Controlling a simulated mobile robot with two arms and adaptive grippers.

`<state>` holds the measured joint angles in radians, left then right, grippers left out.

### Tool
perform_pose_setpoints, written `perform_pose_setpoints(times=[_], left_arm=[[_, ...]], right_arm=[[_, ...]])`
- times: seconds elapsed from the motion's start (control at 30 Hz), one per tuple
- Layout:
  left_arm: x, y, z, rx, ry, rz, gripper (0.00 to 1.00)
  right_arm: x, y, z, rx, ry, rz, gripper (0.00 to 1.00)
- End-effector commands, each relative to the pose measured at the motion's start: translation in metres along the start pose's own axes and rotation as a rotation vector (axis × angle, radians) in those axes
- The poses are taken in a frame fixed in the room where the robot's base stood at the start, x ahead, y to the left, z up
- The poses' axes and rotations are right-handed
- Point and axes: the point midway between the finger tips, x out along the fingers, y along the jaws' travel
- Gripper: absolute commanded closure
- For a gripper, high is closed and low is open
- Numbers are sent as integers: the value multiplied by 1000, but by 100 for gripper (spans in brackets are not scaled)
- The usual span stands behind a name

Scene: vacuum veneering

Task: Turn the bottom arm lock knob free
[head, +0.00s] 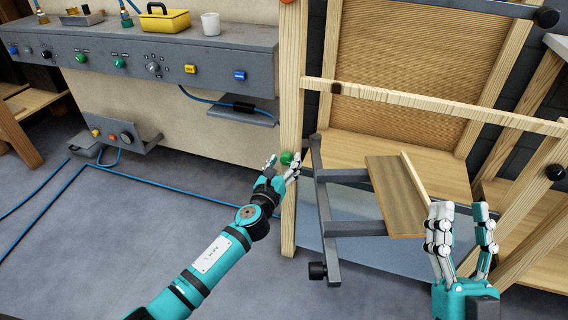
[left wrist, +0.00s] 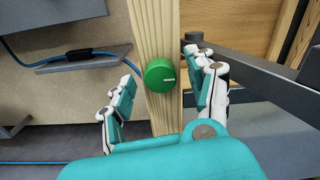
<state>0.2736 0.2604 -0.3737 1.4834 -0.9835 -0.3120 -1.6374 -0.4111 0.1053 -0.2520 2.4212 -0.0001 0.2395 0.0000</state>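A green round knob (head: 286,158) sits low on an upright wooden post (head: 290,215). In the left wrist view the green knob (left wrist: 159,76) has a white mark pointing right. My left gripper (head: 282,166) is open around the knob, with its fingers (left wrist: 165,95) on either side of it and gaps between them and the knob. My right gripper (head: 463,222) is open and empty at the lower right, in front of the wooden frame.
A grey metal frame (head: 352,228) with a wooden board (head: 395,195) stands right of the post. A grey control panel (head: 130,52) with knobs and buttons is at upper left. A yellow bin (head: 165,20) and white cup (head: 211,24) stand on it. Floor at lower left is mostly clear, with a blue hose.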

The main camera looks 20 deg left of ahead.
Motion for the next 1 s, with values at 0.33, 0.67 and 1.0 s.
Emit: perform_pose_setpoints(times=[0.33,0.67,1.0], left_arm=[[0,0,0,0,0,0,89],[0,0,0,-25,0,0,98],[0,0,0,-220,-1,0,98]], right_arm=[[0,0,0,0,-1,0,60],[0,0,1,0,-2,0,60],[0,0,0,0,4,0,60]])
